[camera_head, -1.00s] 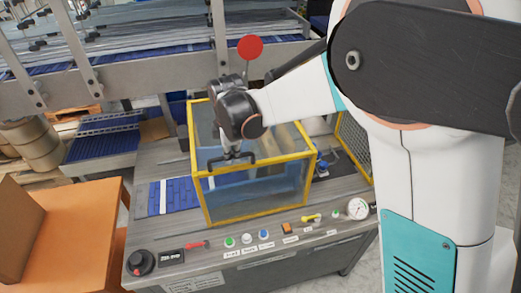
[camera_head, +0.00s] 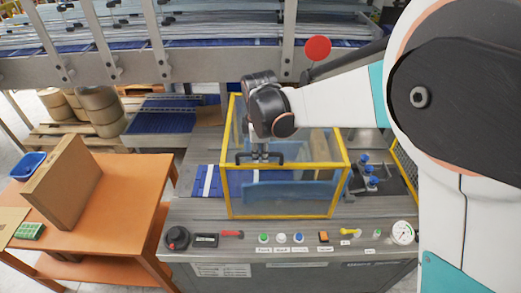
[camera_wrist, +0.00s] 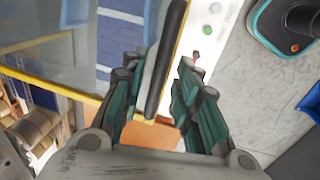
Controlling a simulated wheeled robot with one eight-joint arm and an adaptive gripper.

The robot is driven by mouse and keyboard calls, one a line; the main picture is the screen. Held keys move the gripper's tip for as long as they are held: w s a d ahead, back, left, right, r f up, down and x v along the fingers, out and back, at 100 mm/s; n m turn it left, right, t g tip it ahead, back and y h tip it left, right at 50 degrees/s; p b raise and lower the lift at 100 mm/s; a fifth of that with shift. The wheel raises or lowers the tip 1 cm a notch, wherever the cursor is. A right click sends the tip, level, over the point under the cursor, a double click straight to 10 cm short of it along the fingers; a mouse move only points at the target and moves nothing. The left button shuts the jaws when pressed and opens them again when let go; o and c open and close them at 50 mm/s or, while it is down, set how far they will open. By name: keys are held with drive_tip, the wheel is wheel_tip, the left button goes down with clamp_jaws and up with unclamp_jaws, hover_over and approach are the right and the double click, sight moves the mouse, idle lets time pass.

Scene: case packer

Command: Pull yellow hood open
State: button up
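The yellow hood (camera_head: 305,165) is a box with a yellow frame and clear panels, standing closed on the machine top. A black bar handle (camera_head: 242,158) is on the upper front of the hood. My gripper (camera_head: 260,153) points down at this handle. In the wrist view, the handle (camera_wrist: 166,65) runs between the two teal-padded fingers of my gripper (camera_wrist: 163,68). The fingers are apart, with a gap visible to the right of the bar. The handle looks nearer the left finger; whether it touches is unclear. Blue material shows through the panels.
A control panel with buttons (camera_head: 281,238), a dark knob (camera_head: 177,237) and a gauge (camera_head: 403,232) lies along the front. An orange table (camera_head: 130,200) with a cardboard box (camera_head: 62,190) stands left. A red disc (camera_head: 317,47) stands behind the hood.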

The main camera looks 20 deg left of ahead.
drive_tip(key=shift+r, duration=0.15)
wheel_tip(320, 180, up, 12)
drive_tip(key=s, duration=0.2)
drive_tip(key=shift+s+d+f, duration=0.2)
drive_tip(key=shift+d+f, duration=0.05)
drive_tip(key=shift+d, duration=0.1)
